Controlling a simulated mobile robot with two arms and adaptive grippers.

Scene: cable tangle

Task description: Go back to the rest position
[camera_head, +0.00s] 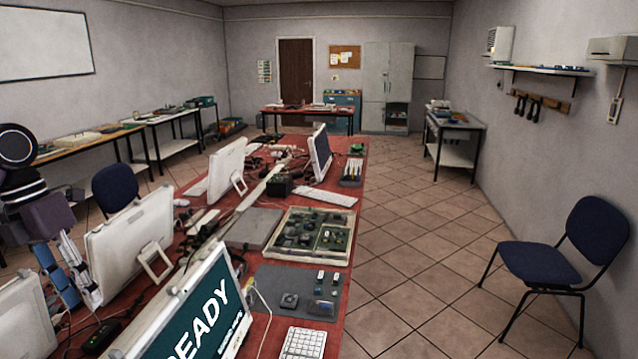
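My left gripper (82,300) is at the left edge, hanging down in front of a white monitor seen from behind (130,240). Its two blue-and-pale fingers look parted, with nothing seen between them. My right gripper is not in view. The long red-topped table (350,200) runs away from me down the middle. Dark cables (290,155) lie loosely on its far part. A pale cable (262,300) curves beside the monitor reading READY (205,315).
A parts tray (310,237), a grey mat (270,283) and keyboards (303,343) crowd the table. A black box (107,335) lies near the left gripper. A blue chair (560,260) stands right; tiled floor (420,250) is clear between it and the table.

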